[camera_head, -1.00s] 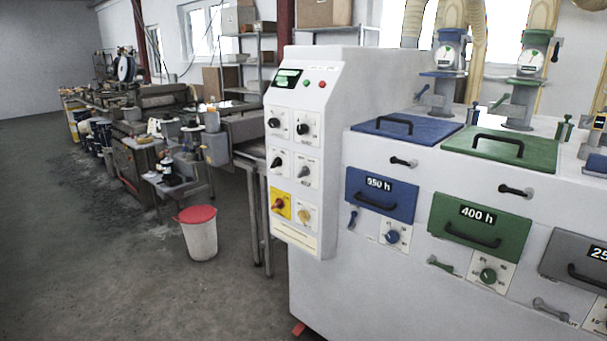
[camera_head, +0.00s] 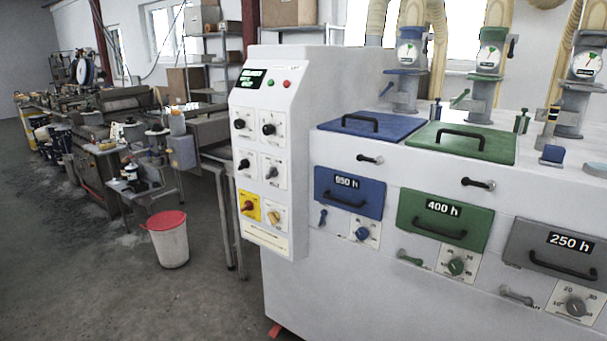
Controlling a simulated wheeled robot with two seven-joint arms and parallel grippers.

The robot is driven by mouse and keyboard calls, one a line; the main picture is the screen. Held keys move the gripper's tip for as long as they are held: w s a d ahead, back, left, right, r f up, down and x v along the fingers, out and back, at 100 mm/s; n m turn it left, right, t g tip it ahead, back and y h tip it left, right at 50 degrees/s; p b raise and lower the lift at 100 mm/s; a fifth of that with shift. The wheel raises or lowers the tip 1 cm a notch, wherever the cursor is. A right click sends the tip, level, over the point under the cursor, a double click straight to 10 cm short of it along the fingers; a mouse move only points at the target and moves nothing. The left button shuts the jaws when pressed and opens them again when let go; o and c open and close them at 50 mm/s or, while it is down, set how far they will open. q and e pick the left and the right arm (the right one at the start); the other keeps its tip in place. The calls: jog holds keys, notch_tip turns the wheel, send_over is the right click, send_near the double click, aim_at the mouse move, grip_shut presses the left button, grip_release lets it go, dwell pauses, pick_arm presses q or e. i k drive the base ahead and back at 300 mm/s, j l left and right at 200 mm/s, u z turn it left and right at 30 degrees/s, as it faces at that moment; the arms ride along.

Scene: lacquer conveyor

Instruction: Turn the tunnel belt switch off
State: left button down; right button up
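A white control panel (camera_head: 263,215) stands on the left end of a long white machine. It carries several rotary switches on small plates. A red knob on a yellow plate (camera_head: 248,207) and a yellowish knob on a white plate (camera_head: 272,217) form the bottom row. The labels are too small to read, so I cannot tell which one is the tunnel belt switch. Neither of my grippers is in view.
The white machine (camera_head: 380,290) fills the right side, with blue (camera_head: 349,190), green (camera_head: 443,220) and grey (camera_head: 556,250) handled hatches. A white bin with a red lid (camera_head: 168,243) stands on the floor at left. The floor (camera_head: 80,290) at front left is clear.

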aim_at(272, 172)
jog(key=i+j+z, duration=0.25)
jog(key=j+z, duration=0.3)
jog(key=i+j+z, duration=0.25)
jog(key=j, duration=0.25)
jog(key=k+l, duration=0.05)
jog(key=k, duration=0.05)
